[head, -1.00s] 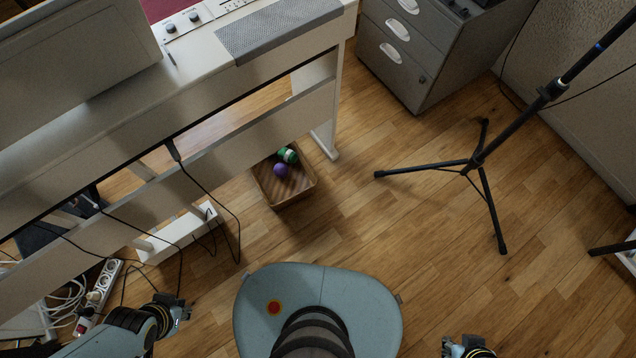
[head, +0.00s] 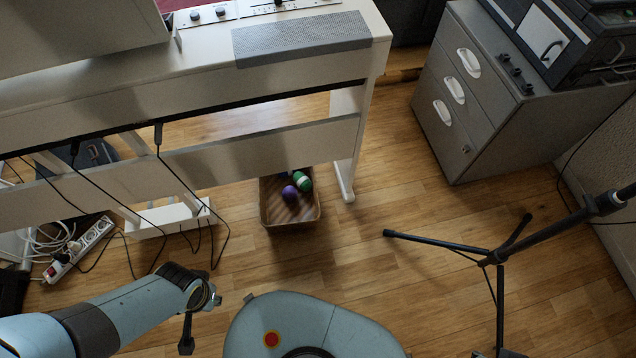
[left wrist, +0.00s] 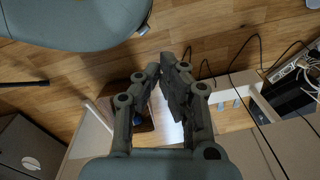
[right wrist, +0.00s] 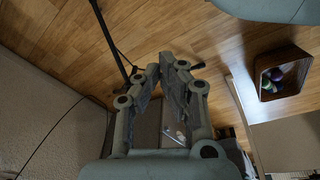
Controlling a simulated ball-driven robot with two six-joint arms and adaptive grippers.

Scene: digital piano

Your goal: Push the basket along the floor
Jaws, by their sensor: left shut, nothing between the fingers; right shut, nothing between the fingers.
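The basket (head: 292,223) is a brown open box on the wooden floor, at the front lower edge of the piano, left of its right leg. It holds a purple ball (head: 289,193) and a green-and-white item (head: 303,182). The basket also shows at the right of the right wrist view (right wrist: 291,63) and partly behind the fingers in the left wrist view (left wrist: 146,124). My left gripper (head: 186,347) is shut and empty, left of and nearer than the basket, apart from it. My right gripper (right wrist: 167,62) is shut and empty, away from the basket; the head view hardly shows it.
The white piano (head: 270,145) stands over the far side of the basket, with cables hanging at its left. A power strip (head: 84,245) lies at the left. A black tripod stand (head: 440,243) and a grey drawer cabinet (head: 455,110) are at the right. Floor before the basket is clear.

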